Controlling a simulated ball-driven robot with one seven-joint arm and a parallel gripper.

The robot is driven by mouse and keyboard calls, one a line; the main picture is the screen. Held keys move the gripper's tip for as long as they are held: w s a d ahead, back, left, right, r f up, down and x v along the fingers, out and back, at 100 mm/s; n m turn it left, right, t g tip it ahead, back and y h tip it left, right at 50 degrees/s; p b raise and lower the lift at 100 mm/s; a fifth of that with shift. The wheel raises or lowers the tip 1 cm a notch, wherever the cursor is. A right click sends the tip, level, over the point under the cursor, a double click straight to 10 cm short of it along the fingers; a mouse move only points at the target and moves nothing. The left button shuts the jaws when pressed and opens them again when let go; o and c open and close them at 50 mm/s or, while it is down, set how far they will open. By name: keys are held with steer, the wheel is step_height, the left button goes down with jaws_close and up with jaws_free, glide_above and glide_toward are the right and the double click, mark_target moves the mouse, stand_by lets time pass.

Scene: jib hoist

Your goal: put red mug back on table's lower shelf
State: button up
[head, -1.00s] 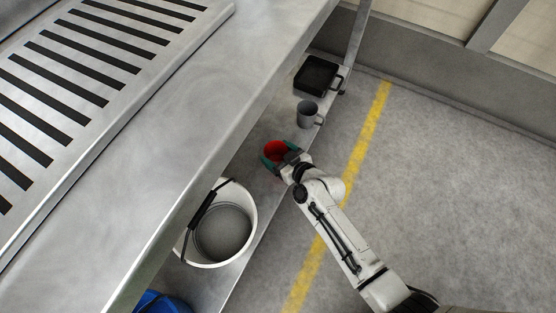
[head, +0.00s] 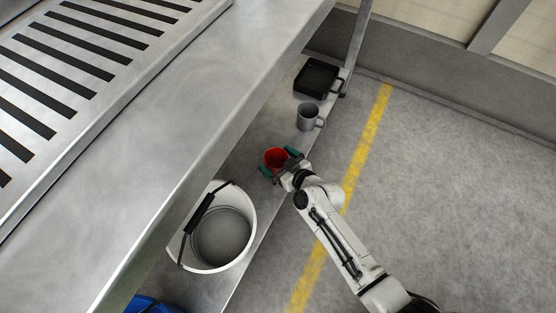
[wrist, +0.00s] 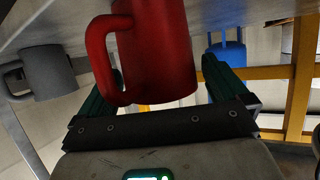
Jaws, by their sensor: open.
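The red mug (head: 274,157) stands on the lower shelf (head: 250,165) of the metal table, near the shelf's front edge. In the wrist view the mug (wrist: 165,50) appears close up, with its handle toward the left. My gripper (head: 278,167) is open at the mug, its green fingers on either side and not closed on it. In the wrist view the fingers of my gripper (wrist: 160,90) show a gap beside the mug; whether either one touches it I cannot tell.
The tabletop (head: 185,130) overhangs the shelf. Floor at right is clear.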

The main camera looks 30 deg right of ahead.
steer(key=shift+r, duration=0.1)
steer(key=shift+r+p, duration=0.2)
steer(key=shift+p, duration=0.15)
steer(key=p+v, duration=0.3)
steer(key=v, duration=0.9)
steer(key=shift+f, duration=0.2)
steer(key=s+d+r+m+g+h, duration=0.1)
steer(key=s+r+g, duration=0.3)
steer(key=s, duration=0.5)
steer(key=s+d+r+m+g+h, duration=0.2)
steer(key=s+d+r+g, duration=0.2)
steer(key=s+g, duration=0.4)
steer(key=shift+s+d+r, duration=0.25)
steer(key=shift+s+r, duration=0.3)
steer(key=shift+s, duration=0.25)
